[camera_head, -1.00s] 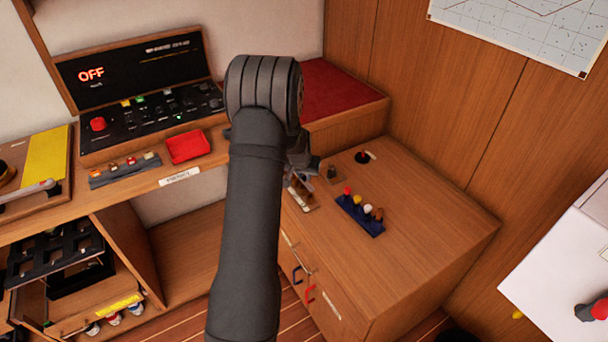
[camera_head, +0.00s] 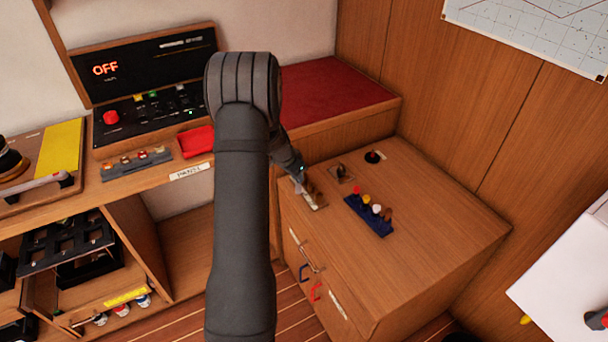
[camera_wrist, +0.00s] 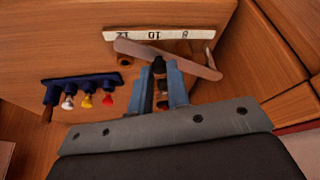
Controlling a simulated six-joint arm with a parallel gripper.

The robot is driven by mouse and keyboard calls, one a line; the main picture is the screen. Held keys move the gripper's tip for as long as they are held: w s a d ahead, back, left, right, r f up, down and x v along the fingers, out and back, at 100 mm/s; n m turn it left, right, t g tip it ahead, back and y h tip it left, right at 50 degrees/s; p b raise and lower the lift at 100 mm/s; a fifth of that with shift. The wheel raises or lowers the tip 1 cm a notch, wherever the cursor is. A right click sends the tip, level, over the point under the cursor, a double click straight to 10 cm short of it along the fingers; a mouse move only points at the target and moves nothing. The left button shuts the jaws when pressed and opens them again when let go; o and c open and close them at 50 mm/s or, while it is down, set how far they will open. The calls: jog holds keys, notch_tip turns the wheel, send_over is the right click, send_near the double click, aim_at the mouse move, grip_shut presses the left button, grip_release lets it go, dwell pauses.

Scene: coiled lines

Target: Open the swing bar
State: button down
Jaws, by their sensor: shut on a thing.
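The swing bar (camera_wrist: 190,64) shows in the wrist view as a flat pinkish-brown bar, slanting across in front of a pale numbered strip (camera_wrist: 160,34). My gripper (camera_wrist: 159,68) is at the middle of the bar, its two blue-grey fingers close together around a dark knob-like piece at the bar's near edge. I cannot tell how that piece joins the bar. In the head view my gripper (camera_head: 298,182) points down at the pale strip (camera_head: 318,205) on the wooden cabinet top. My arm and gripper hide most of the bar there.
A blue rack (camera_head: 368,216) with several coloured knobs stands right of my gripper; it also shows in the wrist view (camera_wrist: 82,80). A small lever plate (camera_head: 341,173) and a black knob (camera_head: 374,156) are behind it. The cabinet top's right part (camera_head: 440,215) is clear.

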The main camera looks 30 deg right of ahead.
jog(key=w+a+m+g, duration=0.3)
jog(key=w+a+m, duration=0.2)
jog(key=m, duration=0.3)
jog(key=shift+w+a, duration=0.15)
jog(key=shift+w, duration=0.55)
jog(key=c, duration=1.4)
grip_release()
jog(key=shift+o, duration=0.2)
jog(key=v, duration=1.7)
jog(key=shift+w+r, duration=0.2)
jog(key=shift+r, duration=0.05)
